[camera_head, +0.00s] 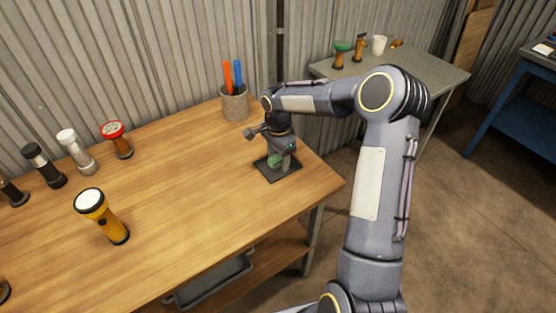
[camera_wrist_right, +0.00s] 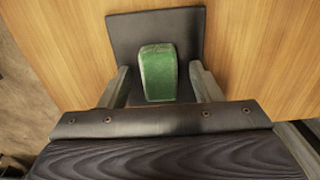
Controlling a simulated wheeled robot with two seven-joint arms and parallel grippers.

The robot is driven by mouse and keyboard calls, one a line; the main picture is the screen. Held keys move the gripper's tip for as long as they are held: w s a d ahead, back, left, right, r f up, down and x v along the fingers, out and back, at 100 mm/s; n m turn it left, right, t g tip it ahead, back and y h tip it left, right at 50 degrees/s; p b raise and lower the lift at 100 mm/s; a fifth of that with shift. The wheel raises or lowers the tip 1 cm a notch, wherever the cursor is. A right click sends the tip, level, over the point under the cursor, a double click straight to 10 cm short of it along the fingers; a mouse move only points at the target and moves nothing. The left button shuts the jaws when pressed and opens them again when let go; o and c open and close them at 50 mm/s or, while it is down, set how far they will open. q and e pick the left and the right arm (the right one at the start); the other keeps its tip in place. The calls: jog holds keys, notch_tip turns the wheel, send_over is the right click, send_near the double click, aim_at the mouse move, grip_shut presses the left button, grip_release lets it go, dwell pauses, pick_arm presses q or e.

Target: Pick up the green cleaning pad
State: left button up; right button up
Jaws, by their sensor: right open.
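The green cleaning pad (camera_wrist_right: 158,74) lies on a dark square mat (camera_wrist_right: 123,37) on the wooden table. In the right wrist view my right gripper (camera_wrist_right: 158,85) is open, with one finger on each side of the pad and gaps between. In the head view the right gripper (camera_head: 280,163) points down over the dark mat (camera_head: 279,171), near the table's right end. There the pad (camera_head: 274,160) shows only in part, the rest hidden by the gripper. My left gripper is not in view.
A holder (camera_head: 234,103) with orange and blue items stands at the table's back. Several flashlights stand at the left, including a yellow one (camera_head: 103,216). The middle of the wooden table (camera_head: 187,185) is clear. A grey table (camera_head: 427,72) stands behind at right.

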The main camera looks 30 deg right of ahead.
aim_at(278, 157)
jog(key=shift+c, duration=0.5)
jog(key=c, duration=0.9)
jog(key=shift+c, duration=0.3)
jog(key=shift+r, duration=0.55)
notch_tip(278, 157, up, 2)
jog(key=shift+r, duration=0.25)
jog(key=s+a+r+b, duration=0.1)
jog(key=s+a+r, duration=0.5)
jog(key=s+r, duration=0.3)
jog(key=s, duration=0.3)
jog(key=shift+s+r+b, duration=0.25)
jog(key=shift+s+b, duration=0.05)
jog(key=shift+s, duration=0.05)
